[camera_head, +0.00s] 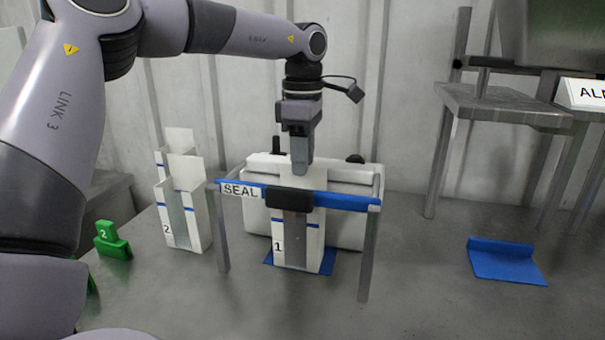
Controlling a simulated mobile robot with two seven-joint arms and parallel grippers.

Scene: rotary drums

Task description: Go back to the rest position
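My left arm (70,120) comes in from the left and reaches across the top of the view. My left gripper (301,165) points straight down just behind the blue bar of the SEAL frame, above the white carton marked 1 (298,235). Its fingers overlap in this view, so I cannot tell whether they are open or shut, or whether they touch the carton's top. The carton stands upright on a blue mat (328,268), partly hidden by the bar and its black block (289,199). My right gripper is not in view.
The SEAL frame (345,201) stands on thin legs before a white machine (345,229). White cartons (178,215), the front one marked 2, stand left. A green holder marked 2 (112,241) is further left. A blue plate (505,262) and grey stand (500,106) are right.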

